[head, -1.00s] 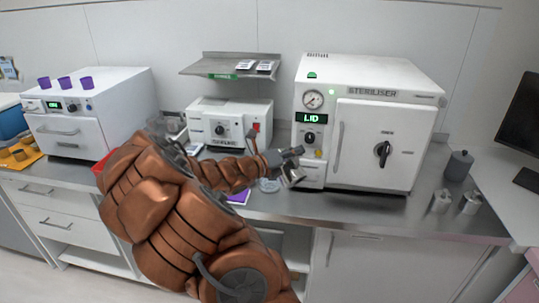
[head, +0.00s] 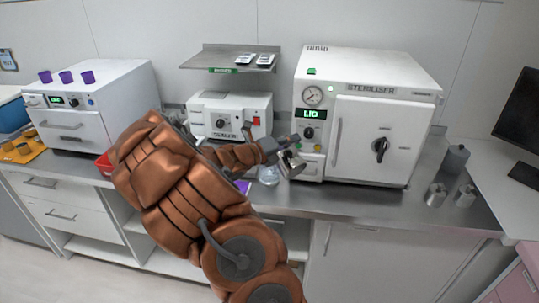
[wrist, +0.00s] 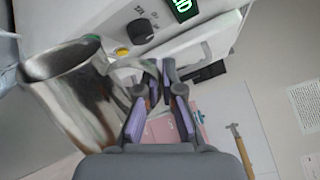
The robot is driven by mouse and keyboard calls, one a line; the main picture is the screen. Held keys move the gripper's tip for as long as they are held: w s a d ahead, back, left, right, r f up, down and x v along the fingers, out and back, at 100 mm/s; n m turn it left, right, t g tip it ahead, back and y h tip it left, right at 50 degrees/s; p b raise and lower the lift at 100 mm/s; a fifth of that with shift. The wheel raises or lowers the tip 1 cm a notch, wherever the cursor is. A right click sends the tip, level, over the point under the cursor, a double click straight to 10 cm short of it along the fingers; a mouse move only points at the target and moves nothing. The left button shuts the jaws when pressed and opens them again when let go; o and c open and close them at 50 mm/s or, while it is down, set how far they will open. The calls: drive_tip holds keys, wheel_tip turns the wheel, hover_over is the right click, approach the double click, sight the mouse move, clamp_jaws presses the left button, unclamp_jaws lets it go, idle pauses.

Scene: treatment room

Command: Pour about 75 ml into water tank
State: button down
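My gripper (head: 283,147) is in front of the left side of the steriliser (head: 372,140). It is shut on a shiny metal jug (head: 291,164), which it holds above the counter. In the wrist view the jug (wrist: 75,95) is at the left, its open mouth toward the upper left. Its handle runs between my fingers (wrist: 160,85), and the jug looks tilted. What is inside the jug cannot be made out. The steriliser's green display (head: 309,113) reads LID. I cannot clearly make out a water tank opening.
A clear glass vessel (head: 269,176) stands on the counter below my gripper. A smaller white machine (head: 228,118) is behind my arm. Grey metal containers (head: 436,194) stand at the right. A shelf (head: 225,62) hangs above. The front counter right of the jug is clear.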

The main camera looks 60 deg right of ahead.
drive_tip(key=shift+w+d+r+n+p, duration=0.2)
drive_tip(key=shift+w+r+n+p, duration=0.15)
drive_tip(key=shift+p, duration=0.3)
drive_tip(key=shift+w+p, duration=0.15)
drive_tip(key=shift+p, duration=0.15)
drive_tip(key=shift+w+d+r+n+p, duration=0.3)
drive_tip(key=shift+w+n+p, duration=0.3)
drive_tip(key=shift+p, duration=1.05)
drive_tip(key=shift+w+d+r+n, duration=0.1)
drive_tip(key=shift+w+d+n, duration=0.15)
drive_tip(key=shift+w, duration=0.2)
drive_tip(key=shift+s+r, duration=0.1)
